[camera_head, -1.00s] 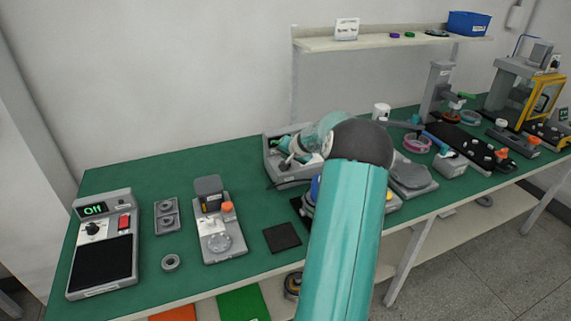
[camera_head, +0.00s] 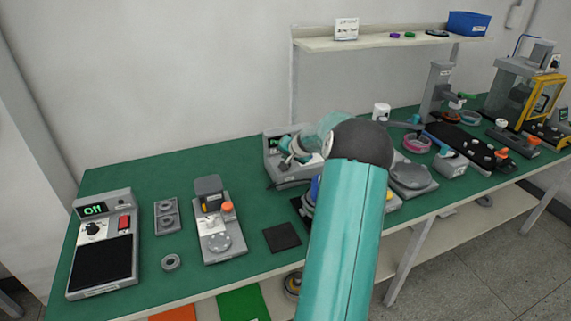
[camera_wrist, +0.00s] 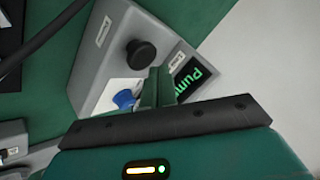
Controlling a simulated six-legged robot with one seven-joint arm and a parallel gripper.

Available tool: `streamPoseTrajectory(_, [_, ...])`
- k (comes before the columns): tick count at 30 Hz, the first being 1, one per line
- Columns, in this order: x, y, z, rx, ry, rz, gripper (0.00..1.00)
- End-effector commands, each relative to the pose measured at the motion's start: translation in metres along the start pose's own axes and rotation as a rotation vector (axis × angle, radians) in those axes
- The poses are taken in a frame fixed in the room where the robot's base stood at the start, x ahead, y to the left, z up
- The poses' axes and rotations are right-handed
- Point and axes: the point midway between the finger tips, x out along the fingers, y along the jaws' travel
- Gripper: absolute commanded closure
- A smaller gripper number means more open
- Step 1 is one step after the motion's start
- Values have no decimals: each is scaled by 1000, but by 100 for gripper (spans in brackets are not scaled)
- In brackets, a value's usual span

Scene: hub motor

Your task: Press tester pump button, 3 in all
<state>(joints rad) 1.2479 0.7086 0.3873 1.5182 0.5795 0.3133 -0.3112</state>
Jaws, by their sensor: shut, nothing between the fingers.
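The grey tester (camera_head: 283,174) stands on the green bench behind my arm, partly hidden by it. In the wrist view the tester (camera_wrist: 100,78) fills the upper middle. It has a round black knob (camera_wrist: 142,54), a blue button (camera_wrist: 124,98) on a white patch, and a dark display (camera_wrist: 190,78) with green letters that seem to read "Pump". My gripper (camera_wrist: 156,84) is shut and empty, its fingertips over the tester's face between the blue button and the display. I cannot tell whether the fingertips touch anything. In the head view my fingers are small and hard to make out.
A device reading "Off" (camera_head: 101,250), a grey two-ring tray (camera_head: 167,216) and a small fixture (camera_head: 213,228) stand at the left. A black pad (camera_head: 282,237) lies near the front edge. More equipment crowds the right. The bench's back left is clear.

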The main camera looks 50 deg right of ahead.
Motion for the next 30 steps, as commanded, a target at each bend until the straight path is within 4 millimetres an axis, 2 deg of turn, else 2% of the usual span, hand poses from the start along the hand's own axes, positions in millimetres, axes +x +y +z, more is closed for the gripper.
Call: streamPoseTrajectory(30, [9,6,6,0,0,0,100])
